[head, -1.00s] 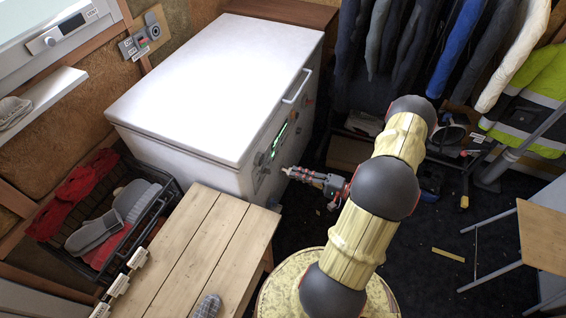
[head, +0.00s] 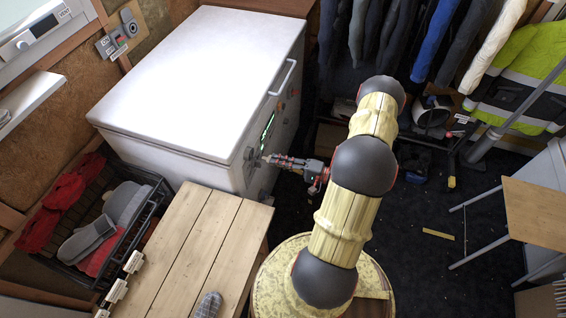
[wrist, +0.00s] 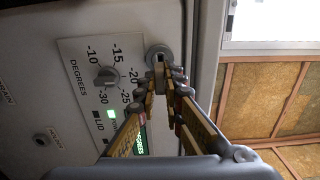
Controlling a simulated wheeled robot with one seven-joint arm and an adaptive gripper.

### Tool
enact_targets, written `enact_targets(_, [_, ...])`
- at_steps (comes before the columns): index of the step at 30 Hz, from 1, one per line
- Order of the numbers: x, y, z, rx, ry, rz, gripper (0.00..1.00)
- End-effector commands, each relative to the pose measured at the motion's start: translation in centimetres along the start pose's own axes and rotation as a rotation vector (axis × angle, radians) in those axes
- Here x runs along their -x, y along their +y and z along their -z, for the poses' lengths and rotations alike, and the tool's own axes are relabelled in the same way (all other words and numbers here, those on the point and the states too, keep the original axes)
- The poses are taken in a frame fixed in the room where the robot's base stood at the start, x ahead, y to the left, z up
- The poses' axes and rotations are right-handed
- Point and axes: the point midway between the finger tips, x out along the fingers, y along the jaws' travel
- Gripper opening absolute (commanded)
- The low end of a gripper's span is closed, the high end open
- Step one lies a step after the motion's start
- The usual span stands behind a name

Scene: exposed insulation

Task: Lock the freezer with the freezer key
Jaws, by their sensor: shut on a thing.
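The white chest freezer (head: 205,70) has its lid down. Its control panel shows in the wrist view (wrist: 75,28), turned on its side, with a round keyed lock (wrist: 158,54) near the panel's edge. My gripper (head: 268,158) is at the freezer's front. In the wrist view my gripper (wrist: 160,88) is shut on the freezer key (wrist: 160,74), a small part of which shows between the fingertips. The key's end is at the lock face and overlaps it. The fingertips hide most of the key, and I cannot tell how deep it sits.
A temperature dial (wrist: 106,77) and a lit green display are beside the lock. A wooden bench (head: 190,245) and a black basket of clothing (head: 150,205) stand left of my arm. Clothes hang at the back right. Dark floor is open to the right.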

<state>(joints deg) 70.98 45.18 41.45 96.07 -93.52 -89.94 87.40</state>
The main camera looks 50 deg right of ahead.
Motion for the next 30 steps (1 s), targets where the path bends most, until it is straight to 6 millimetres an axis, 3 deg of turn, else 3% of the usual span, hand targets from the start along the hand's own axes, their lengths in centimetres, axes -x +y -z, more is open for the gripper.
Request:
enact_targets(12, [-2.7,0.0,0.0,0.000,0.000,0.000,0.00])
enact_targets(30, [-3.0,0.0,0.0,0.000,0.001,0.000,0.00])
